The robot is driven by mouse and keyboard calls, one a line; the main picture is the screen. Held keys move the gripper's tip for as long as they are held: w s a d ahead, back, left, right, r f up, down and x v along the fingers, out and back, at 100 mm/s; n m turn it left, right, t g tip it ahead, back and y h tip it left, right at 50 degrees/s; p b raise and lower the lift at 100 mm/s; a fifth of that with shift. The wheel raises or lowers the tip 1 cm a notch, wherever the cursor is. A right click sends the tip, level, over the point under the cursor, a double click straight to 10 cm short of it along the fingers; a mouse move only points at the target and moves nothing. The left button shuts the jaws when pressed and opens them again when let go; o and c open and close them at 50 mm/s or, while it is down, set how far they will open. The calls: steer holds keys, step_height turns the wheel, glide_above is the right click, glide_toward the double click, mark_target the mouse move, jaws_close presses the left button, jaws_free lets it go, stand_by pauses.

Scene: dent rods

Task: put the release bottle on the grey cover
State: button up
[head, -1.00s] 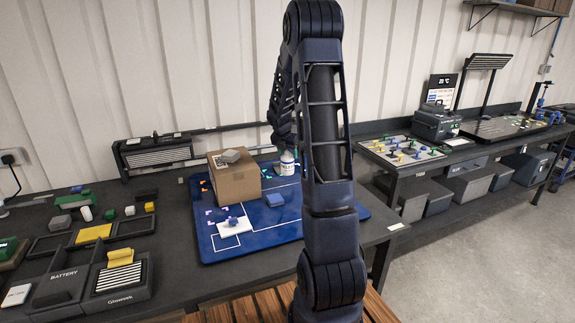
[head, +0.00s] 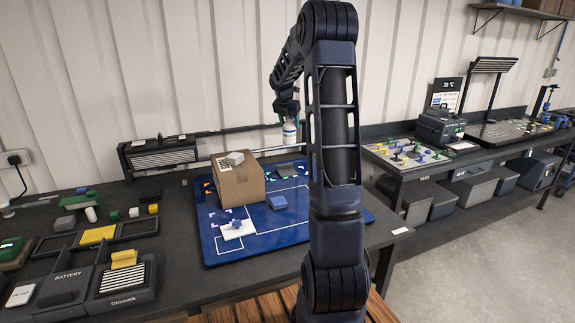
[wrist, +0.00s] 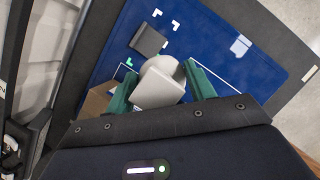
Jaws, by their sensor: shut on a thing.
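The release bottle (head: 289,134) is white with a dark band and hangs upright above the back of the blue mat. My gripper (head: 287,116) is shut on its upper part. In the wrist view the bottle (wrist: 164,84) shows from above between my green fingers (wrist: 160,90). The bottle's base is clear of the mat.
A rail runs along the back wall.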

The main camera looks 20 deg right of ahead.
steer(key=w+d, duration=0.3)
steer(key=w, duration=0.5)
step_height(320, 180, down, 20)
steer(key=shift+s+a+r, duration=0.2)
steer(key=shift+s, duration=0.1)
steer(key=shift+f, duration=0.15)
steer(key=o, duration=1.5)
